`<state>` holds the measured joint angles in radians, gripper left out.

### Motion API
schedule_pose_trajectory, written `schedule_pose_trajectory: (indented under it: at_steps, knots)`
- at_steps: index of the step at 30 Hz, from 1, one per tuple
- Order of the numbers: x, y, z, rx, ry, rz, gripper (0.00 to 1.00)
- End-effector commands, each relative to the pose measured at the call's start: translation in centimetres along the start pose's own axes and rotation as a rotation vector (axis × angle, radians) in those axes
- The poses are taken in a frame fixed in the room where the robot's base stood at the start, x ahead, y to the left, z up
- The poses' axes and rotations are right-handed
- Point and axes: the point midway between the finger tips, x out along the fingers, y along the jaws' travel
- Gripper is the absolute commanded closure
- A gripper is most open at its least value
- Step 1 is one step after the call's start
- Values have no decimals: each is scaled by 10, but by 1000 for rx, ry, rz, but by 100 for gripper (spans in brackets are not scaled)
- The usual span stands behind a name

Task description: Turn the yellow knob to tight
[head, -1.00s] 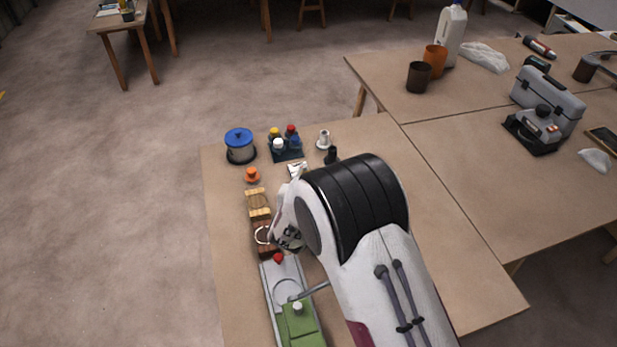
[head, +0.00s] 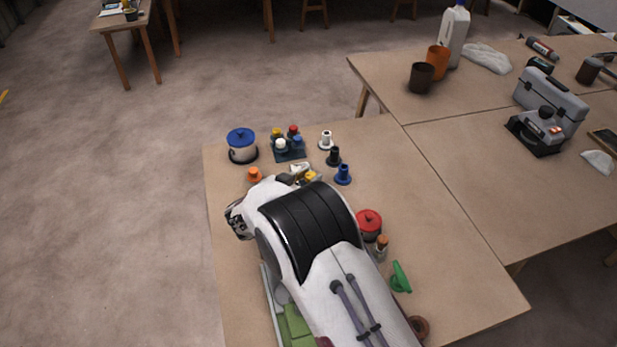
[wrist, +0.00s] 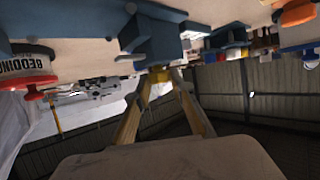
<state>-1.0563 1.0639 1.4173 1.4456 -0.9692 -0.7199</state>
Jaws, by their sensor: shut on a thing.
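In the wrist view my gripper (wrist: 163,80) has its two fingers brought together on a small yellow piece, the yellow knob (wrist: 160,74), which is mostly hidden between the fingertips. The knob sits against a blue block-like body (wrist: 152,38). Whether it is tight cannot be told. In the head view my arm covers the gripper and the place where it works. A small yellow part (head: 311,176) beside a white piece shows just past the arm; I cannot tell if it belongs to the same thing.
A red-lidded pot (head: 369,222), a green piece (head: 400,278), a blue-lidded pot (head: 242,147), a rack of several coloured caps (head: 289,148) and an orange knob-like piece (head: 254,174) stand around my arm. The table (head: 450,250) is clear toward the right.

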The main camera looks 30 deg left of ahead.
Motion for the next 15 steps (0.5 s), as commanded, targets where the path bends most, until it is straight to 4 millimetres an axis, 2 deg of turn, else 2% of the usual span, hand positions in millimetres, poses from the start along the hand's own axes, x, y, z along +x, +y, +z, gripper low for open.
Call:
schedule_pose_trajectory:
  at_steps: [15]
  knots:
    - [0, -3, -2, 66, 3, 153, 99]
